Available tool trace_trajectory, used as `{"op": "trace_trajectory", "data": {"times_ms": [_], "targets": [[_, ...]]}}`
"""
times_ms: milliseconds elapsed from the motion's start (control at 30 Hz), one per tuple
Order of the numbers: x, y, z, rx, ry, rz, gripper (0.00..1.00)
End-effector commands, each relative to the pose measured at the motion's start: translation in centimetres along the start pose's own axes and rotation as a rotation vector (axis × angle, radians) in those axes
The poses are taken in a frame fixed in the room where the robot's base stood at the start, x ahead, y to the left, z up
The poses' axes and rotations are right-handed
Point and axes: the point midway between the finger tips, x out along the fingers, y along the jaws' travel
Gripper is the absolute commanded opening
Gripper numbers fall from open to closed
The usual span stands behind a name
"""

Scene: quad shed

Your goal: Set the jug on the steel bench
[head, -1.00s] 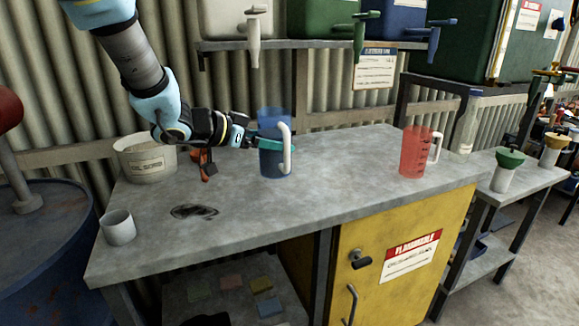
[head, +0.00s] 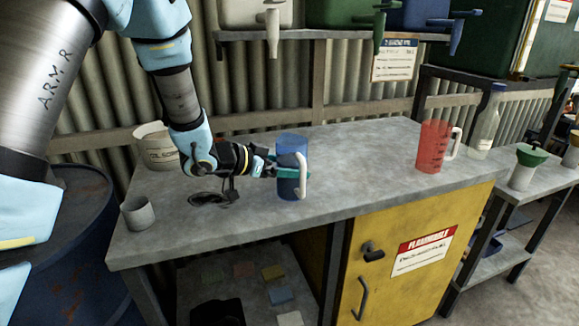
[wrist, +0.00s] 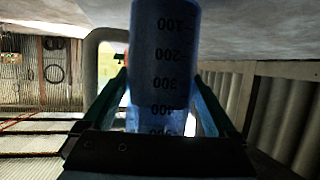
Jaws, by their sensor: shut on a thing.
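My gripper (head: 285,173) is shut on the blue translucent jug (head: 291,150), with its fingers around the body. The jug is upright, its white handle (head: 302,178) towards the right front. It is over the middle of the grey bench (head: 370,185); I cannot tell whether its base touches the top. In the wrist view the jug (wrist: 165,55), with dark volume marks, fills the middle between the two green fingers (wrist: 163,100). A red jug (head: 433,146) stands at the bench's right end.
A clear bottle (head: 485,125) is beyond the red jug. Spouted tanks (head: 345,12) sit on a shelf above. The bench between the jugs is clear.

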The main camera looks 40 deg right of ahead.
Motion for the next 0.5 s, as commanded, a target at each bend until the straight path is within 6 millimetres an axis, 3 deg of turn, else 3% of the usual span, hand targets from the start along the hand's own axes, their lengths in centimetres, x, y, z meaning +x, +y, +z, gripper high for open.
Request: {"op": "trace_trajectory", "data": {"times_ms": [67, 100, 500], "targets": [[0.12, -0.03, 0.21, 0.000, 0.002, 0.000, 0.00], [0.07, -0.01, 0.19, 0.000, 0.000, 0.000, 0.97], [-0.65, -0.09, 0.01, -0.001, 0.000, -0.002, 1.00]]}}
